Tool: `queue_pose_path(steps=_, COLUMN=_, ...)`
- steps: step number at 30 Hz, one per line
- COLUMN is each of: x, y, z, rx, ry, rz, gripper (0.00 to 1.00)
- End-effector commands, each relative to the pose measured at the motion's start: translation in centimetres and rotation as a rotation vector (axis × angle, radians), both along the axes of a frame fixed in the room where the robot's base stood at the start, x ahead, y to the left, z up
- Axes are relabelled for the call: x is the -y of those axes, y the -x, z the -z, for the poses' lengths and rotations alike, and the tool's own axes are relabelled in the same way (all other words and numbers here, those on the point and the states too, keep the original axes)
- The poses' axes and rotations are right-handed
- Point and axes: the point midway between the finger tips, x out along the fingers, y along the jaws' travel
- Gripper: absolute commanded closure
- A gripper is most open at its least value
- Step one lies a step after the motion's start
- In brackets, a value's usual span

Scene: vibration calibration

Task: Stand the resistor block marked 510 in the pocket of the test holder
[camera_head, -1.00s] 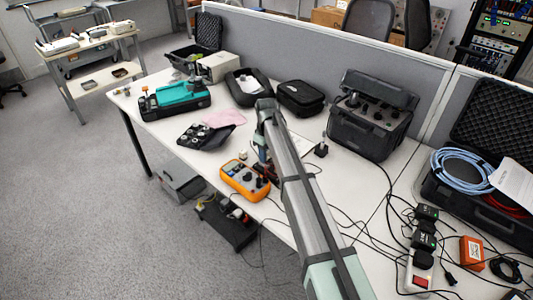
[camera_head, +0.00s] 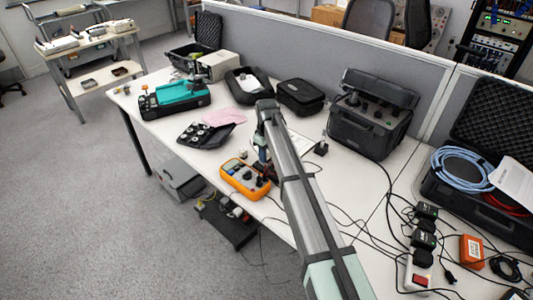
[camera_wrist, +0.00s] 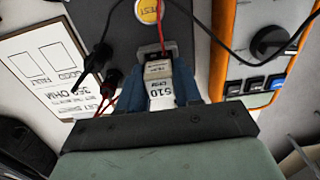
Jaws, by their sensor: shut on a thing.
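The white resistor block marked 510 (camera_wrist: 162,91) is between the blue-grey fingers of my gripper (camera_wrist: 166,88) in the wrist view. My gripper is shut on it. The dark test holder (camera_wrist: 122,32) with a round yellow TEST button (camera_wrist: 150,10) lies just beyond the block. The block's far end is by a grey bracket on the holder. I cannot tell whether it is inside the pocket or above it. In the head view my arm hides the block and most of the holder.
An orange meter (camera_head: 245,179) stands close beside the holder; it also shows in the wrist view (camera_wrist: 243,50). Red and black leads with black clips (camera_wrist: 98,58) run near the fingers. A sheet reading 350 OHM (camera_wrist: 45,65) lies to the left.

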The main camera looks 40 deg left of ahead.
Motion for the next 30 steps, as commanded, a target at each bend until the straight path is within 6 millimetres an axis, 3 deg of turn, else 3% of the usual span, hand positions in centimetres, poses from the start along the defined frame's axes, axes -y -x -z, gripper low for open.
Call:
queue_pose_path(steps=6, x=0.0, y=0.0, z=0.37, rx=0.0, ry=0.0, rz=0.0, gripper=0.96)
queue_pose_path(steps=7, x=-0.01, y=0.0, z=0.36, rx=0.0, ry=0.0, rz=0.0, gripper=0.64)
queue_pose_path(steps=15, x=0.0, y=0.0, z=0.36, rx=0.0, ry=0.0, rz=0.0, gripper=0.39)
queue_pose_path(steps=21, x=0.0, y=0.0, z=0.36, rx=0.0, ry=0.0, rz=0.0, gripper=0.36)
queue_pose_path(steps=27, x=0.0, y=0.0, z=0.36, rx=0.0, ry=0.0, rz=0.0, gripper=0.16)
queue_pose_path(steps=30, x=0.0, y=0.0, z=0.36, rx=0.0, ry=0.0, rz=0.0, gripper=0.15)
